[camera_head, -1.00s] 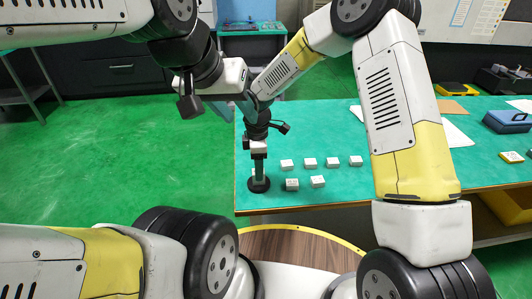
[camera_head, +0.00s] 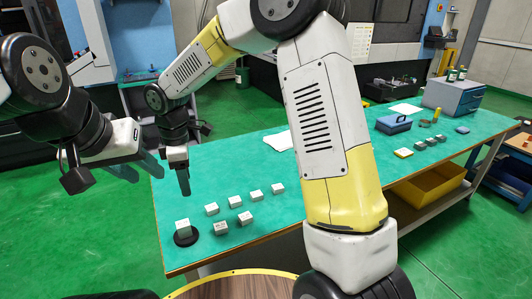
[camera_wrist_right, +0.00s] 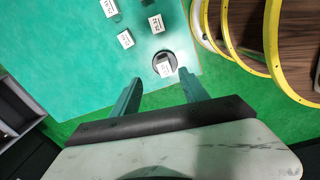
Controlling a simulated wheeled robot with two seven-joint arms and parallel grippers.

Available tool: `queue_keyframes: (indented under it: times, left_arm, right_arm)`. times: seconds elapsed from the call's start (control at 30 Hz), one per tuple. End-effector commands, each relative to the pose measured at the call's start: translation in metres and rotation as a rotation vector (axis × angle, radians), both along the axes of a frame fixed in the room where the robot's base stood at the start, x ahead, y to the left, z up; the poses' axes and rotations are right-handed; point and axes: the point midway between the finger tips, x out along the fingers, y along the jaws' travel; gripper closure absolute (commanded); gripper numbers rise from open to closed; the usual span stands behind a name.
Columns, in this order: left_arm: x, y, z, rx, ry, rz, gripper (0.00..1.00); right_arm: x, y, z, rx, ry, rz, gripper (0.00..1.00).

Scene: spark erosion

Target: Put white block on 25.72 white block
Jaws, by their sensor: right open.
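A white block (camera_head: 182,225) stands on a round black disc (camera_head: 187,240) at the table's near left corner. Several other white blocks lie apart on the table, such as a front one (camera_head: 220,227) and a back one (camera_head: 256,196). I cannot tell which is labelled 25.72. My left gripper (camera_head: 137,172) is open and empty, left of the table.
The green table (camera_head: 280,219) is clear around the blocks. My right arm hides its middle. A yellow bin (camera_head: 430,186) sits below the table.

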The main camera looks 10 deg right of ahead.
Motion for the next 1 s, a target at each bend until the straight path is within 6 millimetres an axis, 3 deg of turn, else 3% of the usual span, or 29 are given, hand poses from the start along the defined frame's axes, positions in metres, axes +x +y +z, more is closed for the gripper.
queue_keyframes:
  times: [0.03,0.2,0.33,0.5,0.73,1.0]
  left_arm:
    - [0.000,0.000,0.000,0.000,0.000,0.000,0.64]
    - [0.000,0.000,0.000,0.000,0.000,0.000,0.64]
    - [0.000,0.000,0.000,0.000,0.000,0.000,0.64]
    - [0.000,0.000,0.000,0.000,0.000,0.000,0.64]
    - [0.000,0.000,0.000,0.000,0.000,0.000,0.64]
    - [0.000,0.000,0.000,0.000,0.000,0.000,0.64]
  right_arm:
    - [-0.001,-0.022,0.023,0.009,-0.033,-0.085,0.48]
    - [-0.023,-0.095,0.081,0.072,-0.114,-0.431,0.48]
    - [-0.051,-0.145,0.116,0.152,-0.167,-0.703,0.48]
    - [-0.098,-0.200,0.145,0.298,-0.213,-1.054,0.48]
    - [-0.155,-0.241,0.158,0.521,-0.226,-1.429,0.48]
    - [-0.177,-0.250,0.157,0.625,-0.212,-1.570,0.48]
